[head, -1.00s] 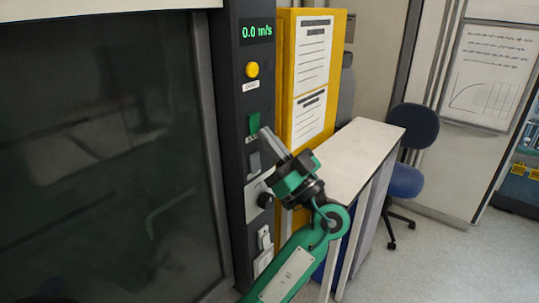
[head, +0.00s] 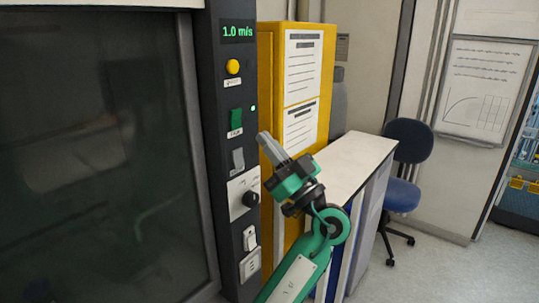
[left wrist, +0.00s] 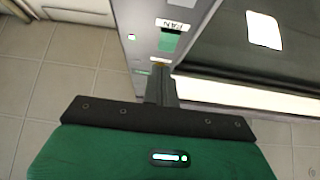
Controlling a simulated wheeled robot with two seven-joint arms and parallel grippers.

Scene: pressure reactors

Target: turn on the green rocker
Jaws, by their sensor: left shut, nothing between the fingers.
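The green rocker (head: 236,118) sits on the dark vertical control panel, below the yellow button; a small green light glows to its right. The display (head: 237,31) at the top reads 1.0 m/s. In the left wrist view the green rocker (left wrist: 169,42) shows beside an upside-down label that seems to read FAN. My left gripper (head: 264,136) is shut and empty, to the right of the rocker and slightly lower in the head view, apart from it there. Its closed fingers (left wrist: 161,72) also show in the left wrist view. My right gripper is not in view.
The panel also carries a yellow button (head: 233,67), a grey rocker (head: 238,158), a black knob (head: 250,199) and a white switch (head: 249,238). A yellow cabinet (head: 268,60) and a white-topped counter (head: 350,160) stand right; a blue chair (head: 409,142) is behind.

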